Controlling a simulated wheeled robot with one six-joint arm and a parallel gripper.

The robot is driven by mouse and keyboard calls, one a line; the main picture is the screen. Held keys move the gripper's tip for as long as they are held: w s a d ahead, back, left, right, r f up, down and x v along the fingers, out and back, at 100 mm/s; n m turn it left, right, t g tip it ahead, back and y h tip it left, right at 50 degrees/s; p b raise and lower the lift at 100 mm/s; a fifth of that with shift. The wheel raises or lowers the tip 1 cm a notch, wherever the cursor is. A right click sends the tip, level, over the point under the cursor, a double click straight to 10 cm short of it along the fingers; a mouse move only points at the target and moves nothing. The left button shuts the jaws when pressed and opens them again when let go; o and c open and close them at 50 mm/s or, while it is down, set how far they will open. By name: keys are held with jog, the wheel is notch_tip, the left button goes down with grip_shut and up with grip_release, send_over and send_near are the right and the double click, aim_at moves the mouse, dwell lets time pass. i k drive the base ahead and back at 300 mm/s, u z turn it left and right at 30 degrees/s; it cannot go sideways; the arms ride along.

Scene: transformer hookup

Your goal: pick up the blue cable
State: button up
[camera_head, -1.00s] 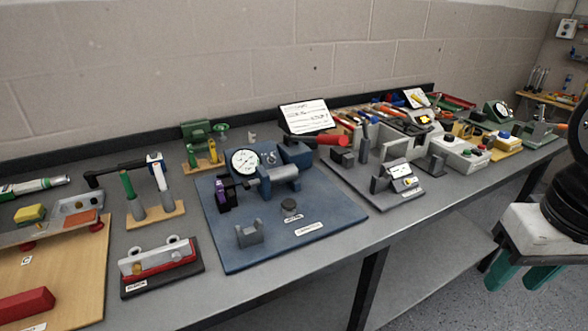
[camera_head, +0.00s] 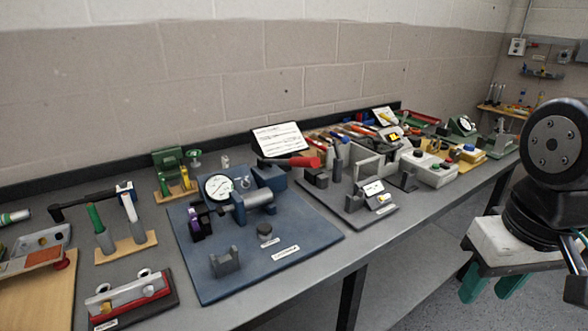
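I cannot make out a blue cable for certain in the head view. A small bluish item (camera_head: 541,72) hangs on the far wall at the right, too small to identify. My gripper (camera_head: 489,289) is at the right, in front of the bench and above the floor. Its pale body hangs under my black wrist, and its two green fingers point down. The fingers are apart with nothing seen between them, and they are clear of the bench.
A long grey bench (camera_head: 300,290) runs along the wall, crowded with fixtures. A blue plate (camera_head: 225,285) carries a dial gauge (camera_head: 218,187). A wooden shelf (camera_head: 502,111) is at the far wall. Floor in front is clear.

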aim_at(339, 136)
jog(key=z, duration=0.55)
jog(key=k, duration=0.65)
jog(key=z, duration=0.8)
jog(key=i, duration=1.75)
jog(key=u, duration=1.2)
jog(key=i, duration=0.75)
jog(key=u, duration=0.75)
